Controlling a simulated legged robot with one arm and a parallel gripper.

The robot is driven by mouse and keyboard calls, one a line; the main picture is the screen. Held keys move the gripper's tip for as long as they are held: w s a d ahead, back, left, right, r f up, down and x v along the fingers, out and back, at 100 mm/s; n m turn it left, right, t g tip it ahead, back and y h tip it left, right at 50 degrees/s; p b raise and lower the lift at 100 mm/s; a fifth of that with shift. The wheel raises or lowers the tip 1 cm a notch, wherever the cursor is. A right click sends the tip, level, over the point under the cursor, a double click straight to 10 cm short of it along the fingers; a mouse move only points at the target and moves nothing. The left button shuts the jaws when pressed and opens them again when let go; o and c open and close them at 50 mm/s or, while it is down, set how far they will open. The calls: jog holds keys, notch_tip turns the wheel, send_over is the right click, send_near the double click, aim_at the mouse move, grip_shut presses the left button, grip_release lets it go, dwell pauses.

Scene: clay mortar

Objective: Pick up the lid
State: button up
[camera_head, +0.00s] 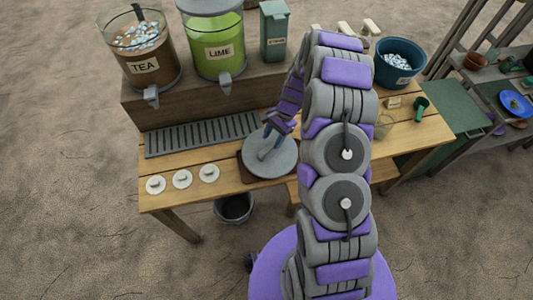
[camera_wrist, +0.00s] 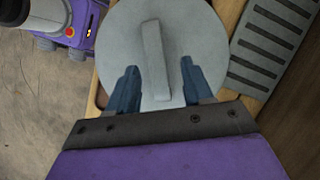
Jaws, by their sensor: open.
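The lid (camera_head: 271,160) is a round grey disc with a raised bar handle (camera_wrist: 155,60). It lies near the front edge of the wooden table, on a dark brown square base that shows at its left edge. My gripper (camera_head: 268,140) is over the lid from above. In the wrist view my gripper (camera_wrist: 157,80) is open, with one blue finger on each side of the handle and a gap to it on both sides. I cannot tell how far the fingertips are above the lid. Part of the lid is hidden behind the gripper.
A slatted drip tray (camera_head: 203,133) lies just left of the lid. Three small white discs (camera_head: 182,179) lie at the table's left front. Tea (camera_head: 143,50) and lime (camera_head: 216,45) dispensers stand behind. A green scoop (camera_head: 420,108) and an ice bucket (camera_head: 398,62) are at right.

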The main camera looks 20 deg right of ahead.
aim_at(270, 145)
jog(key=shift+s+d+f, duration=0.1)
jog(key=shift+d+f, duration=0.45)
jog(key=x, duration=0.2)
jog(key=b+x, duration=0.1)
jog(key=x, duration=0.1)
jog(key=shift+s+a, duration=0.1)
jog(key=shift+a, duration=0.7)
jog(key=shift+c, duration=0.5)
jog(key=shift+d, duration=0.7)
jog(key=c, duration=0.4)
jog(key=shift+d, duration=0.15)
jog(key=c, duration=0.3)
jog(key=shift+a, duration=0.2)
grip_shut()
jog(key=shift+a+r, duration=0.1)
jog(key=shift+a, duration=0.4)
